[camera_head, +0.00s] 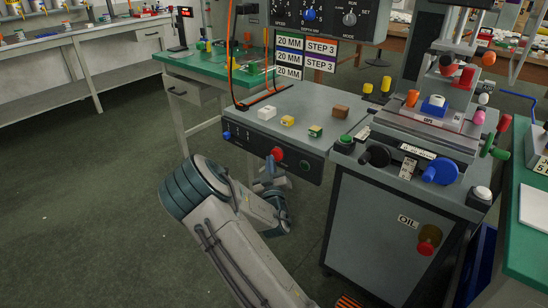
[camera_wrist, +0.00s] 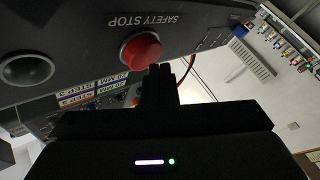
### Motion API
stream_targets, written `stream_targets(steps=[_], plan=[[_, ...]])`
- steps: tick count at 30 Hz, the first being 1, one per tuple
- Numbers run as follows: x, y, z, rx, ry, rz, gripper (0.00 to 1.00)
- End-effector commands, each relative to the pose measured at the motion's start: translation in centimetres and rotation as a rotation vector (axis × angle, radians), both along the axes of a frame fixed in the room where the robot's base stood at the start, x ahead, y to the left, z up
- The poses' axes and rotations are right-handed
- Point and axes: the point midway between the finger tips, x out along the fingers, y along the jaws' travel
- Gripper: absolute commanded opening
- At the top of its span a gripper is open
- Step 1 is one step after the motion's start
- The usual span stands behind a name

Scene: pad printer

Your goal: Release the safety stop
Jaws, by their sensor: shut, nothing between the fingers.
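The safety stop is a round red button (camera_head: 277,153) on the dark front panel of the grey machine, left of a dark green button (camera_head: 304,165). In the wrist view, which is upside down, the red button (camera_wrist: 141,51) stands out from the panel beside the words "SAFETY STOP". My gripper (camera_wrist: 160,70) is shut and empty, its fingertips right by the edge of the red button. I cannot tell whether they touch it. In the head view my gripper (camera_head: 268,165) is small, just below and left of the button, and partly hidden by my arm.
The grey machine top (camera_head: 290,105) carries several small coloured blocks. A blue knob (camera_head: 227,135) sits at the panel's left end. A cabinet with an oil knob (camera_head: 428,240) stands to the right. The floor left of my arm is clear.

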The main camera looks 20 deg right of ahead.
Motion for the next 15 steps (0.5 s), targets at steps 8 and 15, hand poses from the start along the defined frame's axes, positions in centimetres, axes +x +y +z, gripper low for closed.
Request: stream_targets(steps=[8, 15], plan=[[0.16, -0.23, -0.04, 0.0, 0.0, 0.0, 0.0], [0.33, -0.45, -0.05, 0.0, 0.001, 0.0, 0.0]])
